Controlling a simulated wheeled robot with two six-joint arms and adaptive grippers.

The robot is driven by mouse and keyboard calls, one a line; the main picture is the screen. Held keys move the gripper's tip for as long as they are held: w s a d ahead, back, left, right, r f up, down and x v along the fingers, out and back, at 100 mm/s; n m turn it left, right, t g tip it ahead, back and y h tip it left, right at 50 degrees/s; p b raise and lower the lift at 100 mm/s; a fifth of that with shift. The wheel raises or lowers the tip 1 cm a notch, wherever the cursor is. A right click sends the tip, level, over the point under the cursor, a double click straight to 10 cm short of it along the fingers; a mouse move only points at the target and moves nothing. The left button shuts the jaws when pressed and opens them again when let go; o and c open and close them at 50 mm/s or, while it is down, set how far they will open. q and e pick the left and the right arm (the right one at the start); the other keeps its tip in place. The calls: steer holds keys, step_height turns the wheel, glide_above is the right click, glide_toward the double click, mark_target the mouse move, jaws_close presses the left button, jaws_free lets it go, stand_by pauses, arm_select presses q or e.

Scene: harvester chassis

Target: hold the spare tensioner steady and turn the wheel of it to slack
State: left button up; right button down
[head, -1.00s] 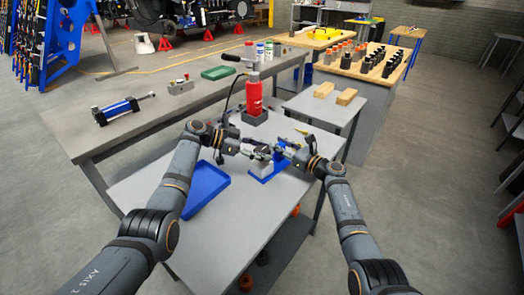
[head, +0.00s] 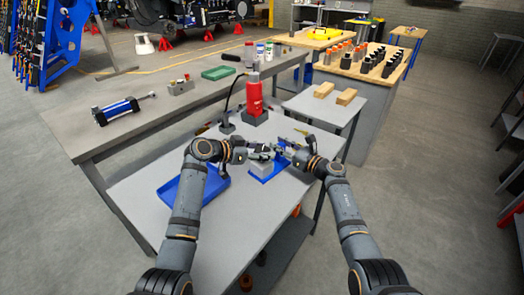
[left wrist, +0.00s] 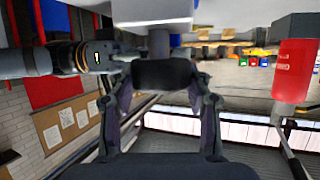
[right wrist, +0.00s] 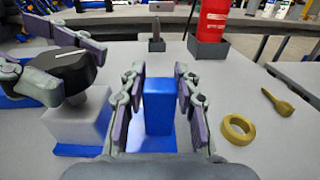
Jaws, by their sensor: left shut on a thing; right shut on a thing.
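The spare tensioner stands on the near table, with a blue base (head: 273,176) and a light grey block (right wrist: 82,122). Its black wheel (right wrist: 68,74), with a white line on top, sits above the block. My left gripper (head: 260,154) is shut on this wheel from the side. The left wrist view shows the wheel (left wrist: 165,75) between the fingers, with the view rolled over. My right gripper (head: 286,147) is shut on the tensioner's blue upright post (right wrist: 158,105). The fingers lie on both sides of the post. In the head view, the grippers hide much of the tensioner.
A blue tray (head: 213,187) lies left of the tensioner, partly behind my left arm. A brass ring (right wrist: 238,129) and brass pin (right wrist: 277,103) lie right of the post. The table's front part is clear.

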arm_select(q)
steer(key=shift+f+n+t+y, duration=0.1)
steer(key=shift+n+t+y, duration=0.65)
steer(key=shift+n, duration=0.25)
steer(key=o, duration=1.2)
steer(key=v, duration=1.2)
steer(key=shift+s, duration=0.1)
